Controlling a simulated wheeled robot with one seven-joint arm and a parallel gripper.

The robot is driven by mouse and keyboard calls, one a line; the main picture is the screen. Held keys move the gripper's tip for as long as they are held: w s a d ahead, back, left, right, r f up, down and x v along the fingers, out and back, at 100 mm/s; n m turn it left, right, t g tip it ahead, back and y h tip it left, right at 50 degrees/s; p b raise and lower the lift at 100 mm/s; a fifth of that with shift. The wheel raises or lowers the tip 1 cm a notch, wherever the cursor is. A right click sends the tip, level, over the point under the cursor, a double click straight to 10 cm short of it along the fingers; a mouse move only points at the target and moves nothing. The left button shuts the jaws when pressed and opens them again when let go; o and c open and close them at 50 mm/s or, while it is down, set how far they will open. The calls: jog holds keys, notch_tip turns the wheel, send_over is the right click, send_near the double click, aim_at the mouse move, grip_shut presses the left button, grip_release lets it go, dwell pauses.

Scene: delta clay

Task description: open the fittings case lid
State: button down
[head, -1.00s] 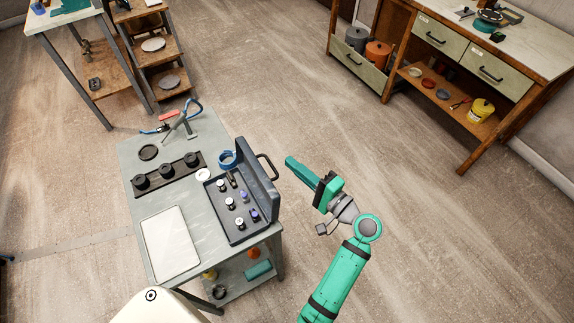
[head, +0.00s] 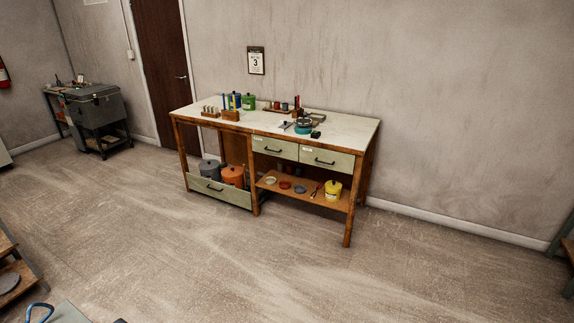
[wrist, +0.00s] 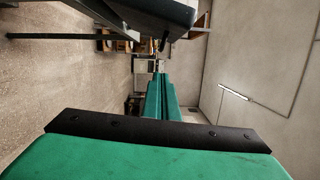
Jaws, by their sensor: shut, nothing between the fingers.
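The fittings case is out of the head view, apart from a small dark piece (head: 120,321) at the bottom edge that I cannot identify for sure. In the wrist view, which lies on its side, a dark slab at the top looks like part of the case (wrist: 165,10). Its contents and handle are not clear there. My gripper (wrist: 160,80) shows in the wrist view with its long green fingers together and nothing between them. It is beside the dark slab, with a gap showing.
A wooden workbench (head: 275,124) with drawers stands by the far wall. The grey worktable's corner (head: 68,314) with a blue curved tool (head: 40,308) shows at bottom left. A dark chest (head: 97,108) stands at the far left. The floor between is open.

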jog(key=s+d+f+m+t+h, duration=0.25)
jog(key=f+t+h, duration=0.2)
jog(key=f, duration=0.45)
jog(key=s+d+f+m+t+h, duration=0.2)
jog(key=s+d+f+t+h, duration=0.15)
jog(key=f+h, duration=0.35)
jog(key=s+d+r+n+t+h, duration=0.1)
jog(key=s+d+n+h, duration=0.2)
jog(key=s+d, duration=0.8)
jog(key=shift+s+r+h, duration=0.15)
jog(key=shift+s+h, duration=1.05)
jog(key=shift+h, duration=0.05)
jog(key=c, duration=2.5)
grip_release()
jog(key=s+d+r+n+t, duration=0.1)
jog(key=s+r+n, duration=0.3)
jog(key=r, duration=0.5)
jog(key=shift+s+t+h, duration=0.3)
jog(key=shift+s+t, duration=0.4)
jog(key=shift+s, duration=0.4)
jog(key=o, duration=0.3)
jog(key=shift+s+r+n, duration=0.15)
jog(key=shift+r+n, duration=0.3)
jog(key=shift+f, duration=0.1)
